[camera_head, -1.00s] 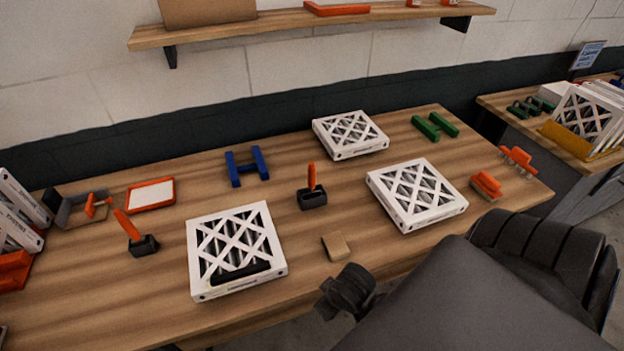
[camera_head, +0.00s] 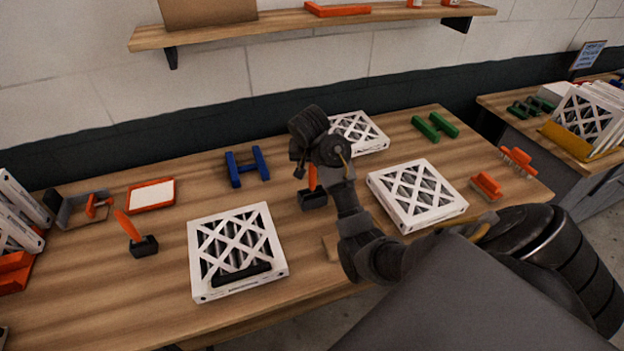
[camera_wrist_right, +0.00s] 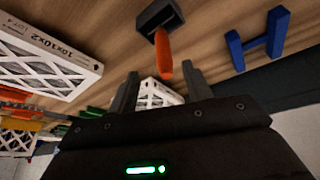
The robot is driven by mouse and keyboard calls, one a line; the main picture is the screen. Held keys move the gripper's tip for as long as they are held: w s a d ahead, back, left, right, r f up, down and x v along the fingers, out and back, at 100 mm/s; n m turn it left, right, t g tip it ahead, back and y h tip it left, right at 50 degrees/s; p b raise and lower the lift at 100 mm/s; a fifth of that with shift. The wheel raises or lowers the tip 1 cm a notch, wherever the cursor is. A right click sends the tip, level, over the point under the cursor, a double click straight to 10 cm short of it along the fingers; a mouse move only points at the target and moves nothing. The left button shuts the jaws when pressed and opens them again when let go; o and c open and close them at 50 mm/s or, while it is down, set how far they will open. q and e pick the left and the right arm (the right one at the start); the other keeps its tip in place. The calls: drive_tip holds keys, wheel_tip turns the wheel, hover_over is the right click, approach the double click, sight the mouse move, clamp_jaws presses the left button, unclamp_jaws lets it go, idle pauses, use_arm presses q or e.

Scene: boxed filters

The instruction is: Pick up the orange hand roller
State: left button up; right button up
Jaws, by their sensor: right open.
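The likely orange hand roller is an upright orange handle (camera_head: 312,178) in a dark block (camera_head: 313,201) on the wooden table (camera_head: 170,285). In the right wrist view, the orange handle (camera_wrist_right: 163,55) leans from the dark block (camera_wrist_right: 160,17). My right gripper (camera_wrist_right: 160,72) is open, with one finger on either side of the handle's near end; contact is not visible. In the head view my right wrist hides the handle's upper part. A second orange handle (camera_head: 127,225) in a dark block stands at left. My left gripper is not in view.
White filters lie at left front (camera_head: 238,250), right (camera_head: 416,194) and back (camera_head: 358,131). A blue H-shaped piece (camera_head: 247,166) stands left of the handle. Orange brushes (camera_head: 486,186) lie at right. A shelf (camera_head: 300,20) runs above the table.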

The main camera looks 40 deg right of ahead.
sight(313, 170)
drive_tip(key=b+x, duration=0.2)
drive_tip(key=shift+w+d+f+b, duration=0.25)
drive_tip(key=shift+d+f+b, duration=0.05)
drive_tip(key=shift+b, duration=0.1)
drive_tip(key=shift+p+x, duration=0.7)
drive_tip(key=shift+x, duration=0.1)
drive_tip(key=shift+w+d+f, duration=0.15)
drive_tip(key=shift+d+f, duration=0.05)
drive_tip(key=shift+w+f+p, duration=0.15)
drive_tip(key=shift+f+p, duration=0.15)
drive_tip(key=shift+p, duration=0.2)
drive_tip(key=p+x, duration=0.1)
drive_tip(key=x, duration=0.2)
drive_tip(key=shift+w+f, duration=0.25)
drive_tip(key=shift+f, duration=0.1)
drive_tip(key=shift+d+f, duration=0.15)
drive_tip(key=shift+f, duration=0.2)
